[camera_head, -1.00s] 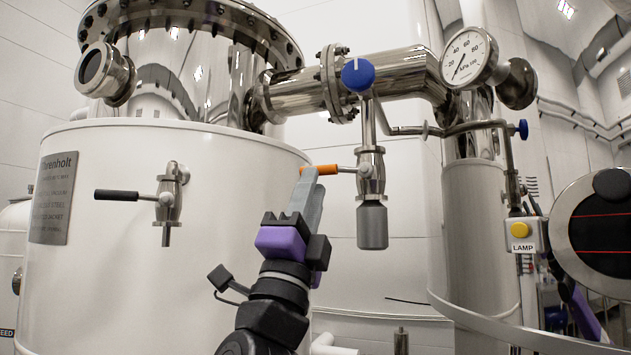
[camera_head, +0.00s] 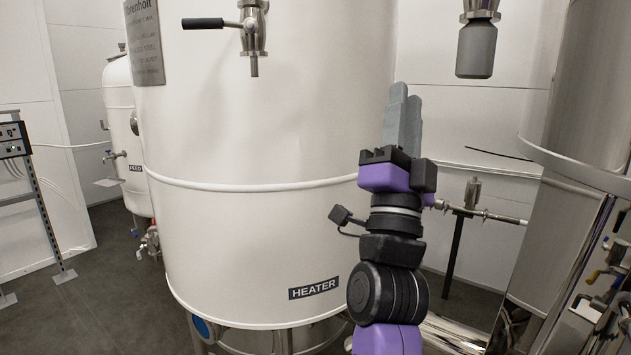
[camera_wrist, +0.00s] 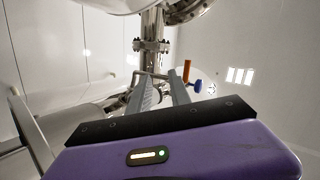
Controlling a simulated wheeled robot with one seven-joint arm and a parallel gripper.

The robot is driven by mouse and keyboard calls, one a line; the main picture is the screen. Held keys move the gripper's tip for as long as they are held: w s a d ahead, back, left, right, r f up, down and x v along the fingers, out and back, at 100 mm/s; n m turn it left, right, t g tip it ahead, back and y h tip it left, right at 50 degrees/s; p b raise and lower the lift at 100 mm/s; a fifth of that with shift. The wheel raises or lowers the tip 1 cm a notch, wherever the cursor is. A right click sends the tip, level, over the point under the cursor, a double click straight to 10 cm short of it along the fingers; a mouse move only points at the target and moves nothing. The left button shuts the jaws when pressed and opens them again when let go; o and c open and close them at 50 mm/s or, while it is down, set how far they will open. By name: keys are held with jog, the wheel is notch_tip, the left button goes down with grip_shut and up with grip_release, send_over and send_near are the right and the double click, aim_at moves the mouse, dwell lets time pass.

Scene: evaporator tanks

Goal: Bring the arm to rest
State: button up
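My gripper (camera_head: 403,98) points upward in front of the right side of the white heater tank in the head view. In the wrist view its two grey fingers (camera_wrist: 161,88) stand apart with nothing between them. The orange handle (camera_wrist: 187,70) shows just beyond the right finger, beside a blue knob (camera_wrist: 197,86); I see no contact with the fingers. The orange handle is out of the head view, where only the grey cylinder (camera_head: 477,50) under its valve shows at the top right.
The heater tank (camera_head: 260,120) fills the middle, with a black-handled valve (camera_head: 203,23) on its front. A steel column with a ledge (camera_head: 590,170) stands at the right. A thin pipe on a stand (camera_head: 470,212) lies behind my arm. Open floor (camera_head: 85,295) shows at the left.

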jog(key=s+d+f+n+g+y+p, duration=0.15)
jog(key=s+f+n+y, duration=0.3)
jog(key=f, duration=0.65)
jog(key=s+d+f+n+g+y, duration=0.25)
jog(key=s+f+n, duration=0.3)
jog(key=f, duration=0.55)
jog(key=s+d+f+n+g+y, duration=0.1)
jog(key=s+d+f+n+y, duration=0.3)
jog(key=f, duration=0.7)
jog(key=s+f+g, duration=0.2)
jog(key=s+f, duration=0.1)
jog(key=s, duration=0.7)
jog(key=s+f+g+h+p, duration=0.1)
jog(key=s+f+g, duration=0.2)
jog(key=s, duration=0.8)
jog(key=s+f+g+h+p, duration=0.1)
jog(key=s+f+g, duration=0.2)
jog(key=s, duration=0.7)
jog(key=shift+s+a+f+n, duration=0.2)
jog(key=shift+a+f+n, duration=0.15)
jog(key=shift+f, duration=0.45)
